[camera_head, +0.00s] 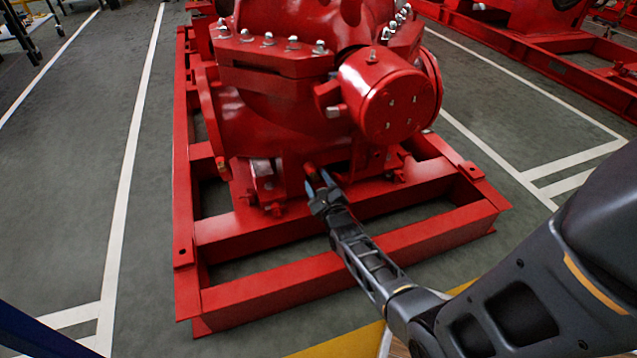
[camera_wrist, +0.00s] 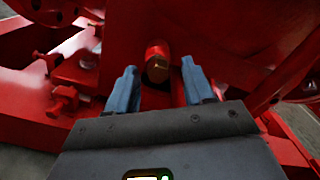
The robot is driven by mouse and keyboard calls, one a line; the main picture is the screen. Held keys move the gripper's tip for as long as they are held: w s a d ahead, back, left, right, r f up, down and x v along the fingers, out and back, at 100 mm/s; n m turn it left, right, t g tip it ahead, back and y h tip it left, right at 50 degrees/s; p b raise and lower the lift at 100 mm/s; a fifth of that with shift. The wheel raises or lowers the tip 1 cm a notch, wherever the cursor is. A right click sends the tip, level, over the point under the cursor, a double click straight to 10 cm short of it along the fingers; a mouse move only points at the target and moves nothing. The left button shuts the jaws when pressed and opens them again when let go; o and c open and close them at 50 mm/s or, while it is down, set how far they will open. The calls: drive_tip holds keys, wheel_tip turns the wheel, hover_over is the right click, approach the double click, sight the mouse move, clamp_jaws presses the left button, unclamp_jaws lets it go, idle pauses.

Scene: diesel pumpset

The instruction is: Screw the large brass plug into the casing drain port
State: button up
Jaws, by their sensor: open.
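The brass plug (camera_wrist: 157,70) shows its dull gold end face in the wrist view. It sits at the end of a short red cylindrical boss, the casing drain port (camera_wrist: 157,48). How deep the plug sits in the port cannot be told. My gripper (camera_wrist: 159,66) is open, with one blue-grey finger on each side of the plug and a visible gap to both. In the head view my gripper (camera_head: 318,179) points at the lower front of the red pump casing (camera_head: 270,125). The plug cannot be made out there.
The red base frame (camera_head: 300,284) has crossbeams below and in front of my gripper. Bolts and a small red fitting (camera_wrist: 64,98) stand left of the port in the wrist view. A round red housing (camera_head: 400,103) overhangs above. Grey floor (camera_head: 70,190) lies open at left.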

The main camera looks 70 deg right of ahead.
drive_tip(key=shift+a, duration=0.1)
drive_tip(key=p+v, duration=0.3)
drive_tip(key=v, duration=0.4)
drive_tip(key=shift+s+a, duration=0.25)
drive_tip(key=shift+s, duration=0.05)
